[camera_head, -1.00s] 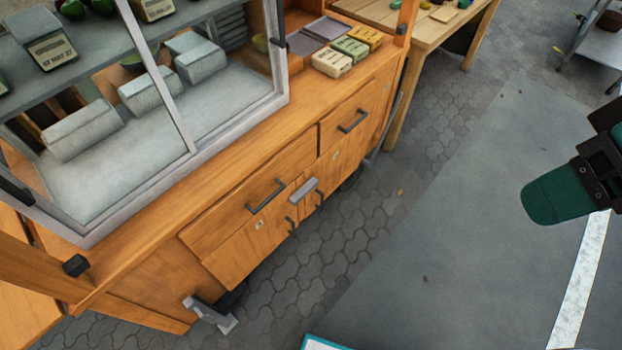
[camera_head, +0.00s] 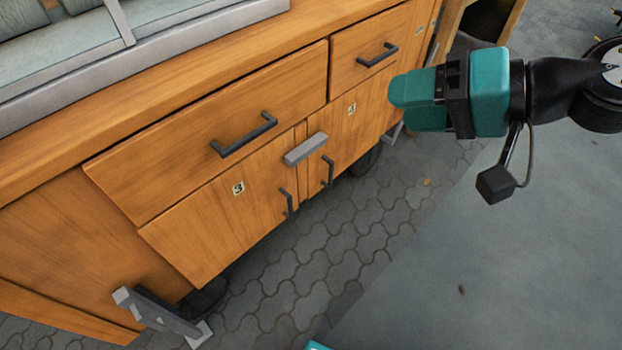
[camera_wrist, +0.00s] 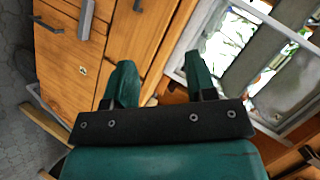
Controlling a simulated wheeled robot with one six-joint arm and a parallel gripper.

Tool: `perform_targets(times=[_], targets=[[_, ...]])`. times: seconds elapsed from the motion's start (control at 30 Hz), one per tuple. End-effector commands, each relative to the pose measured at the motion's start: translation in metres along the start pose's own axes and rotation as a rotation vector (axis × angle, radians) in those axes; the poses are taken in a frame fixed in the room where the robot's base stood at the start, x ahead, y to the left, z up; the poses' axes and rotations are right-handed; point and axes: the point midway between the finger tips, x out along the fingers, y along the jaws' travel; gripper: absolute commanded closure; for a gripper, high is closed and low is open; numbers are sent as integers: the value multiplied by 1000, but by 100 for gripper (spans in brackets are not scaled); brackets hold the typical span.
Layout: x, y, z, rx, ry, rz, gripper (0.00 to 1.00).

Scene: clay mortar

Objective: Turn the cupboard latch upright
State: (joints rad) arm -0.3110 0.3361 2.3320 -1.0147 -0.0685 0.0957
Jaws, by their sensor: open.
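The cupboard latch (camera_head: 305,149) is a grey bar lying across the gap between two wooden cupboard doors, close to horizontal along the cart's front. It also shows at the top left of the wrist view (camera_wrist: 86,18). The left door (camera_head: 215,215) and the right door (camera_head: 352,115) each have a dark upright handle. My gripper (camera_head: 403,102) has green fingers and is to the right of the latch in the head view, apart from it. In the wrist view its two fingers (camera_wrist: 163,75) are spread with nothing between them.
Two drawers with dark bar handles (camera_head: 245,135) (camera_head: 378,55) are above the doors. A grey folding bracket (camera_head: 160,315) sticks out low at the left. Paving (camera_head: 340,235) in front of the cart is clear.

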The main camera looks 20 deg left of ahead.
Motion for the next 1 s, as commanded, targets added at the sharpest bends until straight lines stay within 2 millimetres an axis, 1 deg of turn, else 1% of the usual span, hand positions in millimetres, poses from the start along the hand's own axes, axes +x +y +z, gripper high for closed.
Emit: perform_targets(times=[0.03, 0.1, 0.17, 0.2, 0.27, 0.3, 0.37, 0.4, 0.5, 0.6, 0.7, 0.8, 0.9, 1.0], targets=[[28, 39, 12, 33, 26, -33, 49], [49, 65, 15, 77, 70, -78, 49], [66, 88, 18, 118, 108, -116, 49], [78, 104, 20, 147, 134, -140, 49], [95, 128, 22, 192, 173, -175, 49], [106, 145, 25, 224, 199, -197, 49], [122, 170, 28, 272, 240, -230, 49], [133, 188, 30, 305, 266, -248, 49], [154, 227, 35, 384, 330, -290, 49], [170, 260, 39, 453, 383, -321, 49], [180, 282, 41, 503, 422, -341, 49], [185, 294, 42, 533, 446, -352, 49], [187, 296, 40, 545, 457, -356, 49], [188, 292, 36, 548, 457, -357, 49]])
